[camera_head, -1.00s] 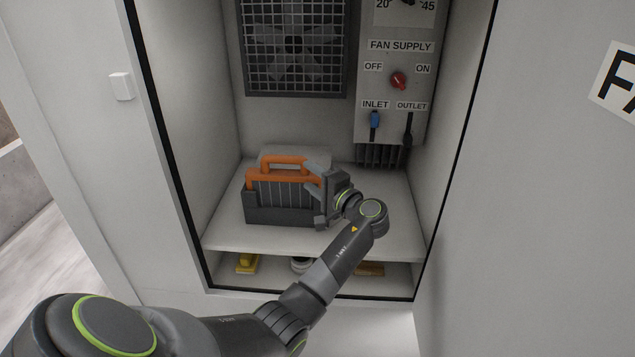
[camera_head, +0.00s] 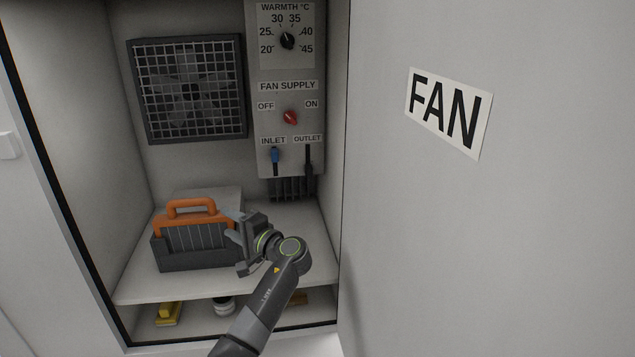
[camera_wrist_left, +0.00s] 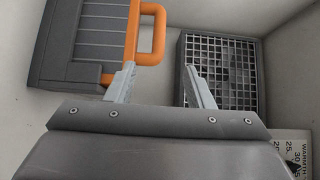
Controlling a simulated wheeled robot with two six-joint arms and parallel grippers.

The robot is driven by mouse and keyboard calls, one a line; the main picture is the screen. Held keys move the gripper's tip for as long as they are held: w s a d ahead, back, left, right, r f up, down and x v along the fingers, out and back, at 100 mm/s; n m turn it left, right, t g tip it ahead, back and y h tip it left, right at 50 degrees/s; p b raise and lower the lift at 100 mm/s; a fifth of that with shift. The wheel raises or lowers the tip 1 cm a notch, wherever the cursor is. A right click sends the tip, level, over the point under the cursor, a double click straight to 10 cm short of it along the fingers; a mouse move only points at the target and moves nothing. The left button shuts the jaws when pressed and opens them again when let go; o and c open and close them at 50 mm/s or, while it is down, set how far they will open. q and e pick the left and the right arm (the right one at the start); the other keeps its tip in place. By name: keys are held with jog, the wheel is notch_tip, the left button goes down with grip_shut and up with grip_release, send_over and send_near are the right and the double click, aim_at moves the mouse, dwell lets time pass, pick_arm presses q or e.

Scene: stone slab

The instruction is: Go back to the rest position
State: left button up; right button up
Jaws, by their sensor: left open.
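My left gripper (camera_head: 236,236) is inside the open cabinet, just right of a dark grey filter cartridge (camera_head: 195,243) with an orange handle (camera_head: 190,207). The cartridge stands in a dark holder on the cabinet shelf (camera_head: 145,284). In the left wrist view my left gripper (camera_wrist_left: 158,88) has its two fingers apart with nothing between them. The cartridge (camera_wrist_left: 85,45) and its orange handle (camera_wrist_left: 152,35) show at upper left there, beside the left finger. My right gripper is not in view.
A fan behind a grille (camera_head: 190,90) is on the cabinet's back wall. A control panel (camera_head: 288,100) with a red switch (camera_head: 290,118) hangs to its right. A yellow object (camera_head: 168,313) lies under the shelf. The cabinet's right side carries a FAN label (camera_head: 447,112).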

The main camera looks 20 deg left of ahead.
pick_arm(q)
jog(key=s+d+f+n+h, duration=0.2)
jog(key=s+f+h, duration=0.6)
jog(key=s+f, duration=1.1)
jog(key=s+d+f+n+h, duration=0.1)
jog(key=s+d+h, duration=0.35)
jog(key=s, duration=0.55)
jog(key=s+d+n+h, duration=0.1)
jog(key=s+d+h, duration=0.2)
jog(key=s+d, duration=0.55)
jog(key=s+a+f+g, duration=0.1)
jog(key=a+f, duration=0.1)
jog(key=f, duration=1.1)
jog(key=s+a+f+g, duration=0.1)
jog(key=s+a+f, duration=0.1)
jog(key=f, duration=1)
jog(key=s+d+f+g, duration=0.1)
jog(key=s+f, duration=1.3)
jog(key=f, duration=0.1)
jog(key=shift+s+d+f+h, duration=0.25)
jog(key=shift+s+f+h, duration=0.1)
jog(key=shift+h, duration=0.1)
